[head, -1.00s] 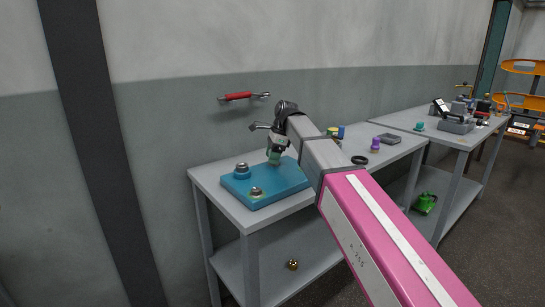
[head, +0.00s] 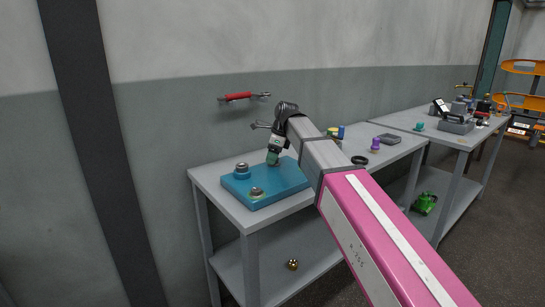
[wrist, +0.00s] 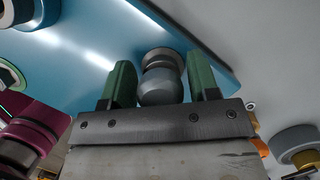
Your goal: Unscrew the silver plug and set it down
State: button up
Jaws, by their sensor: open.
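A blue block (head: 285,183) lies on the near grey table, and it fills the upper part of the wrist view (wrist: 190,45). A silver plug (wrist: 161,82) stands on the blue block in the wrist view, between my green fingers. My gripper (wrist: 161,84) is open, with a finger on each side of the plug and narrow gaps showing. In the head view my gripper (head: 273,159) points down at the back of the block, and it hides the plug there. Two other silver fittings, one at the left (head: 242,170) and one at the front (head: 257,192), stand on the block.
A red-handled tool (head: 238,97) hangs on the wall behind. A black ring (head: 360,160), a purple piece (head: 375,145) and a grey tray (head: 389,138) lie on the table to the right. A brass piece (head: 293,264) lies on the lower shelf.

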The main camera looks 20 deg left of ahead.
jog(key=shift+m, duration=0.5)
jog(key=shift+m+t, duration=0.4)
jog(key=shift+m, duration=0.5)
jog(key=shift+w+m+t, duration=0.1)
jog(key=shift+m+t, duration=0.2)
jog(key=shift+m, duration=0.6)
jog(key=c, duration=0.5)
jog(key=shift+n, duration=0.9)
